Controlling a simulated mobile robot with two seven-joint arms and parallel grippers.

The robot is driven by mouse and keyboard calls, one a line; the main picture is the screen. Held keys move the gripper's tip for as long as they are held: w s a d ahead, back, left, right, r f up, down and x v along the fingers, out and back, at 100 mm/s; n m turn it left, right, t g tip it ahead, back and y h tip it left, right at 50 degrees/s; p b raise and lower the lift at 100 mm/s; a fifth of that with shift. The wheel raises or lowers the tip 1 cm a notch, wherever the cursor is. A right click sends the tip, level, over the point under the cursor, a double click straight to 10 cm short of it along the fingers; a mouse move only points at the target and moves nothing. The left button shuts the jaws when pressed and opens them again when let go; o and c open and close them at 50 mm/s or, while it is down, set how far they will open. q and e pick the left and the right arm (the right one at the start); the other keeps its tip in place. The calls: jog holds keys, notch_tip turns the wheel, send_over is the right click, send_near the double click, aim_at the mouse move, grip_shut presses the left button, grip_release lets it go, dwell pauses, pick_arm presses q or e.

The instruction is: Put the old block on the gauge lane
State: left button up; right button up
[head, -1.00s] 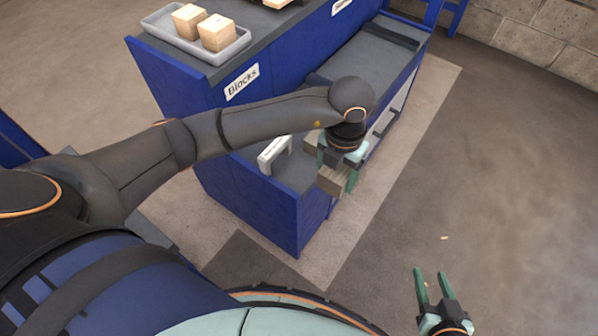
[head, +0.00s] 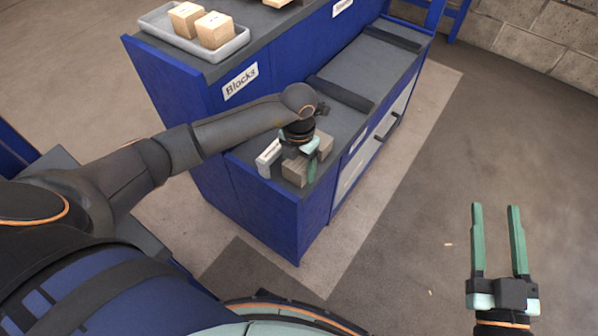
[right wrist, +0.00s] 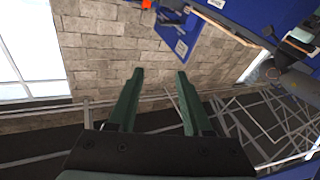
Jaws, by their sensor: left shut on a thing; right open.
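My left gripper (head: 298,165) is shut on a weathered grey-brown block (head: 293,173), whose wood shows on both sides of the fingers. It is over the near end of the grey-topped lower bench (head: 345,118), beside a small white upright piece (head: 268,157). I cannot tell whether the block touches the surface. Which part of the bench is the gauge lane I cannot read from its labels. My right gripper (head: 495,208) is open and empty above the floor at the right; its two fingers also show apart in the right wrist view (right wrist: 155,90).
A grey tray (head: 160,33) with two pale wooden blocks (head: 200,24) stands on the higher blue cabinet, above a "Blocks" label (head: 241,81). Dark raised bars (head: 341,93) cross the lower bench.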

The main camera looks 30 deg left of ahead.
pick_arm(q)
jog(key=shift+f, duration=0.95)
pick_arm(e)
jog(key=r, duration=0.2)
jog(key=r+n+t+y, duration=0.1)
jog(key=shift+s+a+r, duration=0.15)
jog(key=shift+s+r, duration=0.2)
jog(key=shift+s, duration=0.05)
pick_arm(q)
jog(key=shift+f, duration=0.15)
jog(key=o, duration=1.4)
pick_arm(e)
jog(key=shift+s+r+t+y, duration=0.15)
jog(key=shift+r+t+y, duration=0.25)
jog(key=shift+r, duration=0.05)
